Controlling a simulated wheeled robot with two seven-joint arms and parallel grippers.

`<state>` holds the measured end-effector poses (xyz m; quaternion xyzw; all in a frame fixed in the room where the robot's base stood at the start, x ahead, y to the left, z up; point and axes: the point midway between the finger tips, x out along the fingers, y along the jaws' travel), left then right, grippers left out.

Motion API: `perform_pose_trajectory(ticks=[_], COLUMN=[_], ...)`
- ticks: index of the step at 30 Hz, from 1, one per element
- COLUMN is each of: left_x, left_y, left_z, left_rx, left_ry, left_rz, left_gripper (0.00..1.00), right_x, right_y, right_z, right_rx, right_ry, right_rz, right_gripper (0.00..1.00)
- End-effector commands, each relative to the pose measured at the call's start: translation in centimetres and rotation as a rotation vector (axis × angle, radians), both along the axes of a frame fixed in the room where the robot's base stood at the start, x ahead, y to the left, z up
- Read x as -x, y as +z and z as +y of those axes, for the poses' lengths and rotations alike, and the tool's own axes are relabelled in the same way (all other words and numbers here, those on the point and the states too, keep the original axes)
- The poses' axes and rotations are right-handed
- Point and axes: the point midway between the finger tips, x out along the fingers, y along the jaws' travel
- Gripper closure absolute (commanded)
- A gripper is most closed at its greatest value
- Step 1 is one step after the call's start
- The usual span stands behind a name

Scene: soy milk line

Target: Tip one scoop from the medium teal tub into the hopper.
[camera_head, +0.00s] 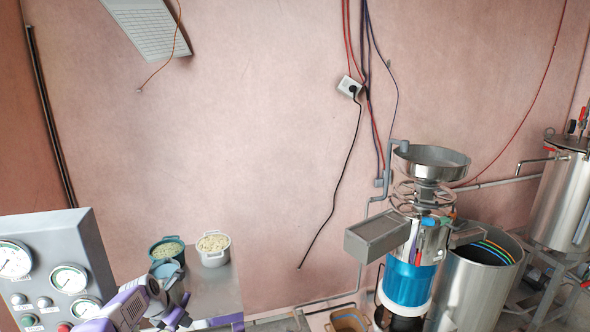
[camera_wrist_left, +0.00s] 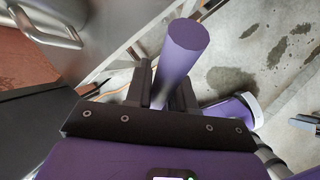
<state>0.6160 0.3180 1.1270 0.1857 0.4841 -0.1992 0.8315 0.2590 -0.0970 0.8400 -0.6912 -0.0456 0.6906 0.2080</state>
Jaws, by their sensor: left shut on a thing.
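The teal tub (camera_head: 154,247) stands on the metal table at the lower left of the head view, with pale beans inside. A light blue cup-like thing (camera_head: 166,270) shows just in front of it; I cannot tell whether it is the scoop's bowl. My left gripper (camera_head: 178,312) is near it, at the table's front. In the left wrist view the gripper (camera_wrist_left: 165,95) is shut on a purple cylinder (camera_wrist_left: 188,40), which looks like a handle. Whether the scoop holds beans is hidden. The steel hopper (camera_head: 432,158) is far to the right, on top of the grinder. My right gripper is out of view.
A white tub (camera_head: 214,257) of pale beans stands right of the teal one. A gauge panel (camera_head: 50,270) is at the left. The grinder (camera_head: 408,280) has a grey chute box (camera_head: 377,236); a steel barrel (camera_head: 475,285) stands beside it. Open air separates table and grinder.

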Motion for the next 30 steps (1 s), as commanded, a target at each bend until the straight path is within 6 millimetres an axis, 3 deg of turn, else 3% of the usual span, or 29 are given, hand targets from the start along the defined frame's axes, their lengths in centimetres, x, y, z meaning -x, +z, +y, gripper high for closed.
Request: perform_pose_trajectory(ticks=[1,6,12,17,30], left_x=[0.0,0.0,0.1,0.0,0.1], left_y=[-2.5,-7.1,-10.4,-10.0,-5.4], left_z=[0.0,0.0,0.0,0.0,0.0], left_rx=[0.000,0.000,0.000,-0.001,0.000], left_ry=[0.001,0.000,-0.001,0.000,0.001], left_rz=[0.000,-0.001,-0.002,-0.003,-0.003], left_gripper=[1.00,1.00,1.00,1.00,1.00], right_x=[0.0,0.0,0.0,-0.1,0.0], right_y=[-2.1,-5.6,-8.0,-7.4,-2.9], right_z=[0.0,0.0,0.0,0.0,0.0], right_rx=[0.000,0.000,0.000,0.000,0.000], right_ry=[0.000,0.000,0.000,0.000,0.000], right_rz=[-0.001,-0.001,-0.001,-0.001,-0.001], right_gripper=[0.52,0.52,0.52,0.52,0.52])
